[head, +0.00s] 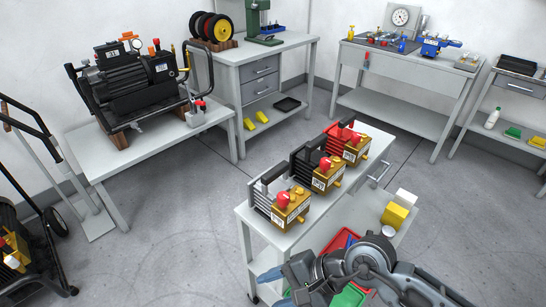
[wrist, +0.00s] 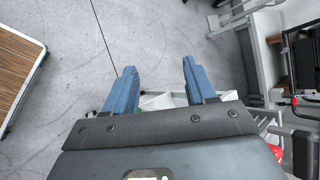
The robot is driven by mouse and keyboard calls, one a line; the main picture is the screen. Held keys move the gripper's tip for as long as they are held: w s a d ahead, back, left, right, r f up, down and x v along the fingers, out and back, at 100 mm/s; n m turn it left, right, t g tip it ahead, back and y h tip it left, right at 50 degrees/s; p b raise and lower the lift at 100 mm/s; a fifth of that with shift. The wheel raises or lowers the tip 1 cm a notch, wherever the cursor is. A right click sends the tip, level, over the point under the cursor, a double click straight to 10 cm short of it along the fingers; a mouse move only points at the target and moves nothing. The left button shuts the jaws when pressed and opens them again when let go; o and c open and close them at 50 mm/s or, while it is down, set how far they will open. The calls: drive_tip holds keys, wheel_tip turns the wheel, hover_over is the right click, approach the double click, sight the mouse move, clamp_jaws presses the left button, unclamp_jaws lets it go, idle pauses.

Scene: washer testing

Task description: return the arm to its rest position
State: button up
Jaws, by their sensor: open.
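My gripper shows in the wrist view (wrist: 158,85) with two blue fingers spread apart and nothing between them. In the head view my gripper (head: 273,285) is at the bottom, just beyond the front left edge of the white cart (head: 250,222). My arm folds in front of the cart's near end and hides part of it. Below the fingers, the wrist view shows mostly grey floor and a bit of the cart's white frame.
Three pumps with red knobs, a near one (head: 282,199), a middle one (head: 320,168) and a far one (head: 346,143), stand on the cart. A bench (head: 130,160) stands left. Floor (head: 170,240) left of the cart is clear.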

drive_tip(key=s+a+r+m+y, duration=0.2)
drive_tip(key=a+r+m+y, duration=0.5)
drive_tip(key=a+r, duration=1)
drive_tip(key=s+d+r+m+t+y, duration=0.1)
drive_tip(key=d+r+m+t+y, duration=0.2)
drive_tip(key=r+m+t, duration=0.45)
drive_tip(key=s+d+r+m+t+y, duration=0.1)
drive_tip(key=d+r+m+t+y, duration=0.15)
drive_tip(key=r+m+t, duration=0.5)
drive_tip(key=s+d+f+n+h, duration=0.5)
drive_tip(key=s+d+n+h, duration=0.2)
drive_tip(key=d+n, duration=0.3)
drive_tip(key=s+d+f+n+h, duration=0.6)
drive_tip(key=s+d+n+h, duration=0.1)
drive_tip(key=s+d+n, duration=0.2)
drive_tip(key=s+d+f+n+h, duration=0.6)
drive_tip(key=s+d+n+h, duration=0.2)
drive_tip(key=d+n, duration=0.3)
drive_tip(key=shift+s+d+n+g+b, duration=0.35)
drive_tip(key=shift+d+n+g+b, duration=0.1)
drive_tip(key=shift+n, duration=0.15)
